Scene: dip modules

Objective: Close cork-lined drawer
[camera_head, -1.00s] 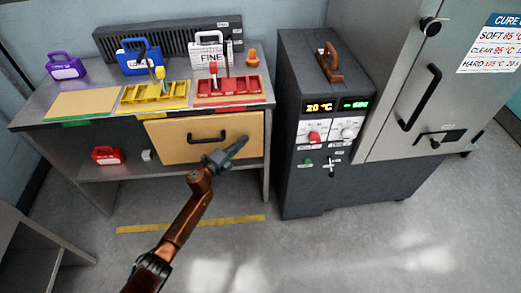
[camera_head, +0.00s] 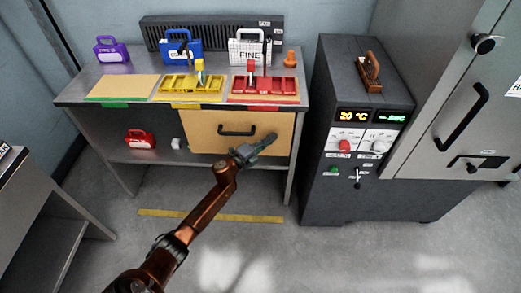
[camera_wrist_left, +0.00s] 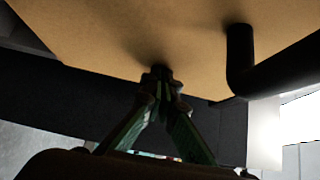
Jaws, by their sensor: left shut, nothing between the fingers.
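The cork-coloured drawer front (camera_head: 205,143) sits under the right part of the workbench, with a black bar handle (camera_head: 237,132). No open drawer interior shows; I cannot tell whether the front is fully flush. My left gripper (camera_head: 264,143) is shut and empty in front of the panel's lower right part, right of and below the handle. In the left wrist view, the shut fingertips (camera_wrist_left: 160,72) are at the tan panel (camera_wrist_left: 120,30), touching it or very close. The handle (camera_wrist_left: 240,60) is apart from them, to the right. My right gripper is out of view.
The bench top holds a tan mat (camera_head: 122,87), a yellow tray (camera_head: 188,88), a red tray (camera_head: 262,88) and several cases. A red case (camera_head: 140,139) is on the lower shelf. A dark control cabinet (camera_head: 350,190) stands close at right. The floor in front is clear.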

